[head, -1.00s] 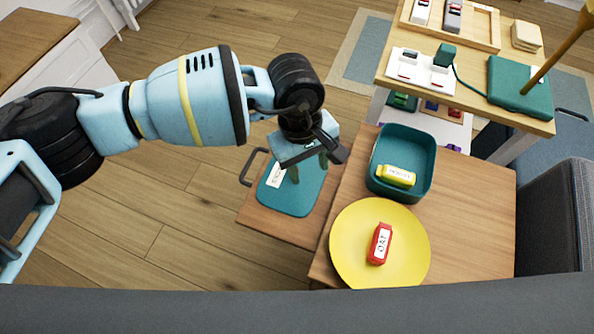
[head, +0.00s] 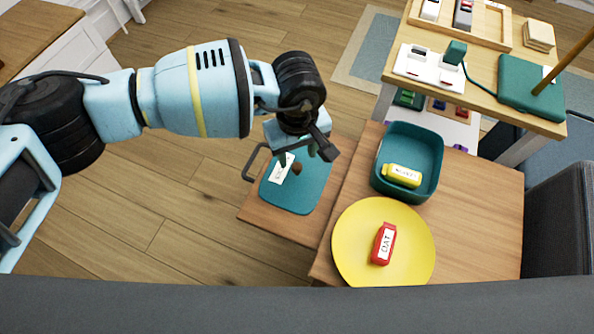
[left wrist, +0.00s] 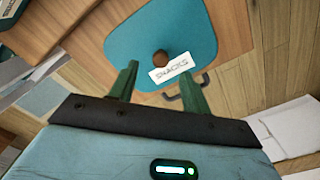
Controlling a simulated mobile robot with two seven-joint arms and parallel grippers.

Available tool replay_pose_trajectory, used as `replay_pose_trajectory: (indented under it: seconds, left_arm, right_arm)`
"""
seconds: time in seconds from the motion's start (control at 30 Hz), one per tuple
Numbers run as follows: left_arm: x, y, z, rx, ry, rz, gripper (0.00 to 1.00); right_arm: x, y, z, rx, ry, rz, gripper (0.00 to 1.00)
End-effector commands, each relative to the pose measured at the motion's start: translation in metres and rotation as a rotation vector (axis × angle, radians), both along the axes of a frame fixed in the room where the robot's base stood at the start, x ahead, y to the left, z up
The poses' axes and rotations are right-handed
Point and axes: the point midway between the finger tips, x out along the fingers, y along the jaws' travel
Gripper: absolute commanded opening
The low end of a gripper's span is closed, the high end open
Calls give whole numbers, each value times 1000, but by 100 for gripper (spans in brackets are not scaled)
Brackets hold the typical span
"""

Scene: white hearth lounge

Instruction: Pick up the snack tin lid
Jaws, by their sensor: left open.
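The snack tin lid (head: 312,197) is a teal rounded plate with a brown knob (head: 297,169) and a white label. It lies flat on a lower wooden surface left of the table; in the left wrist view the lid (left wrist: 205,35) shows its knob (left wrist: 160,58) and a label reading SNACKS (left wrist: 171,68). My left gripper (head: 305,158) is open and empty above the lid's far part. In the left wrist view its green fingers (left wrist: 160,72) stand either side of the knob, apparently apart from it. My right gripper is not in view.
An open teal tin (head: 425,192) with a yellow packet (head: 402,175) stands on the wooden table (head: 480,215). Nearby is a yellow plate (head: 350,245) with a red OAT packet (head: 383,243). A dark handle (head: 251,163) sticks out at the lower surface's left edge.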

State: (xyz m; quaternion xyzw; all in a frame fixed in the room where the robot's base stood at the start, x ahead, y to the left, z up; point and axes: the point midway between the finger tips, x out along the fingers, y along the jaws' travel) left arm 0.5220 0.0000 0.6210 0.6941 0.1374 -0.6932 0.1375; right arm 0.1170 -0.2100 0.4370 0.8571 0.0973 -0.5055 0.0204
Motion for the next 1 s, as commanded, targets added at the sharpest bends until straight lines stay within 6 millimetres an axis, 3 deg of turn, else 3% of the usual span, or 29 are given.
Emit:
replay_pose_trajectory:
  seconds: [0.23, 0.53, 0.87, 1.0]
  left_arm:
    - [-2, 0, -37, 1, 4, 1, 48]
    - [-1, 1, -41, 0, 0, 0, 46]
    - [-1, 1, -41, 0, 1, 1, 3]
    - [-1, 1, -41, 0, 1, 1, 0]
  right_arm:
    - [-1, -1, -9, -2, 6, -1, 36]
    - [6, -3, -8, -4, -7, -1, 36]
    - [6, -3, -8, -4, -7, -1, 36]
    - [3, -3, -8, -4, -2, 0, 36]
